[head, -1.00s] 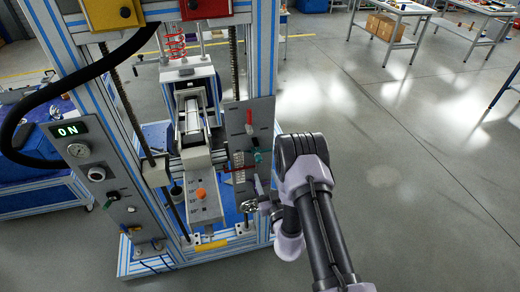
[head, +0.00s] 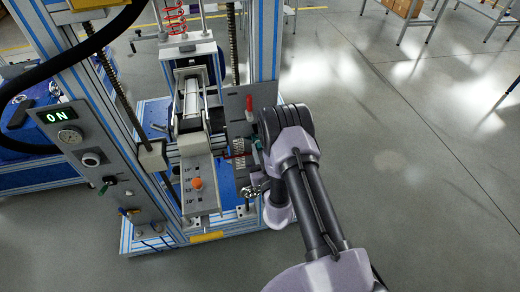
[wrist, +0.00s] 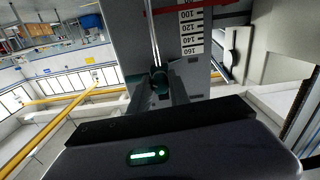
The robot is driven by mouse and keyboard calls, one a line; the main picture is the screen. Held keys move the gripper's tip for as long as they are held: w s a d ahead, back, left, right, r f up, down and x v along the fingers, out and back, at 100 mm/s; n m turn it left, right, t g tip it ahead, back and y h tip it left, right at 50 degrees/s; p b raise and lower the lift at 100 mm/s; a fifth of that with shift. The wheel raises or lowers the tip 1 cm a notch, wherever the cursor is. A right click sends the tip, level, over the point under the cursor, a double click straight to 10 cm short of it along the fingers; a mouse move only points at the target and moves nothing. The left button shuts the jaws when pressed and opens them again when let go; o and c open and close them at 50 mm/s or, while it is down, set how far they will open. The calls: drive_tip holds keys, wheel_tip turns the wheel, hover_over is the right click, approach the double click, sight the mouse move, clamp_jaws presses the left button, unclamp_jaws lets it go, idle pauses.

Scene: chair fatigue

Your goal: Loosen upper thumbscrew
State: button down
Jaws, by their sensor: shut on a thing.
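A dark teal thumbscrew (wrist: 160,80) sits on the grey plate beside the printed scale in the wrist view. My gripper (wrist: 163,88) is shut on it, with the two fingers meeting around its head. In the head view, green-teal parts (head: 257,144) show on the plate's right side, just left of my arm. My arm hides most of the fingers there. I cannot tell from these frames whether the screw has turned.
The test frame's blue-white post (head: 266,50) stands close behind my arm. A sloped panel with an orange knob (head: 197,183) is to the left. Open floor lies right.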

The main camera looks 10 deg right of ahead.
idle(0.3)
drive_tip(key=n+b, duration=0.1)
drive_tip(key=n, duration=0.5)
drive_tip(key=shift+n, duration=0.4)
drive_tip(key=n, duration=0.3)
drive_tip(key=shift+d+n, duration=0.1)
drive_tip(key=shift+n, duration=0.2)
drive_tip(key=n+b, duration=0.1)
drive_tip(key=n, duration=0.2)
drive_tip(key=shift+r+n, duration=0.1)
drive_tip(key=shift+n, duration=0.2)
drive_tip(key=n+b, duration=0.1)
drive_tip(key=n, duration=0.4)
drive_tip(key=shift+r+n+b, duration=0.15)
drive_tip(key=shift+n+b, duration=0.35)
drive_tip(key=shift+n, duration=1.9)
drive_tip(key=shift+w, duration=0.1)
